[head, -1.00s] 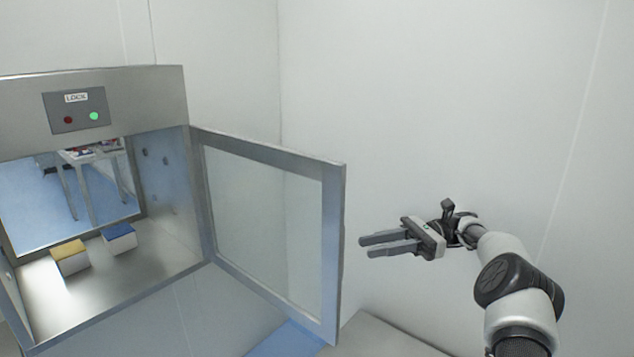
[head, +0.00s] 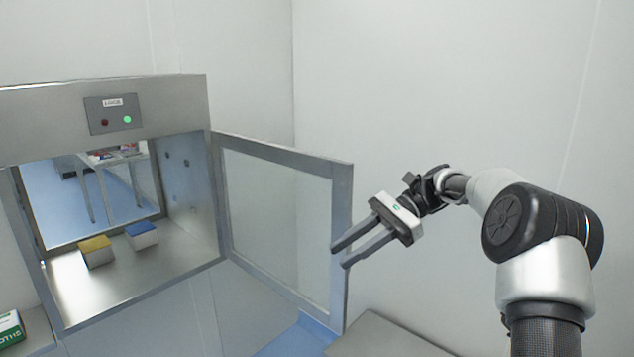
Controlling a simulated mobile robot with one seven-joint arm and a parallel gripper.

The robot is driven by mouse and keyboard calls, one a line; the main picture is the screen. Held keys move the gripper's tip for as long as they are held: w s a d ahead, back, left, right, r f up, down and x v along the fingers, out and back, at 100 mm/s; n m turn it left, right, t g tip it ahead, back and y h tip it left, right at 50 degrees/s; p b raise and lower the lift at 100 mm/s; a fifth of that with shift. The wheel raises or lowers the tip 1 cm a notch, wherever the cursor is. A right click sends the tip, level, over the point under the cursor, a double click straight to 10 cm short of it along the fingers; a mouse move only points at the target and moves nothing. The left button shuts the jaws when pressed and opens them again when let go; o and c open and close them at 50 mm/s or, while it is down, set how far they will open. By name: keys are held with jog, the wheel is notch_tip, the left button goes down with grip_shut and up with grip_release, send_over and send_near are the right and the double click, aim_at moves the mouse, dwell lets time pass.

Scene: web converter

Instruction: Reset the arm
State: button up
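My gripper (head: 340,257) is at the right of the head view, at the end of my bent arm. Its two parallel fingers point down and left and are apart, with nothing between them. The fingertips appear in front of the free edge of the open glass door (head: 275,217); I cannot tell whether they touch it. The arm is raised beside the steel pass-through box (head: 62,107).
The box holds a yellow-topped block (head: 97,251) and a blue-topped block (head: 142,235). Its panel (head: 114,113) has a lit green lamp. A green and white carton (head: 10,328) is at lower left. A grey surface (head: 378,337) lies below my gripper.

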jog(key=s+a+r+n+t+h, duration=0.1)
jog(key=s+r+n+t+h, duration=0.1)
jog(key=s+n+h, duration=0.3)
jog(key=s+r+t+h, duration=0.2)
jog(key=s, duration=0.6)
jog(key=s+d+f+n+t+h, duration=0.1)
jog(key=s+d+n+t+h, duration=0.1)
jog(key=s, duration=0.6)
jog(key=s+d+f+n+t+h, duration=0.1)
jog(key=s+d+n+t, duration=0.3)
jog(key=s, duration=0.4)
jog(key=shift+d+f+n+h, duration=0.2)
jog(key=shift+d+n+h, duration=0.3)
jog(key=shift+d+h, duration=0.55)
jog(key=shift+d, duration=0.1)
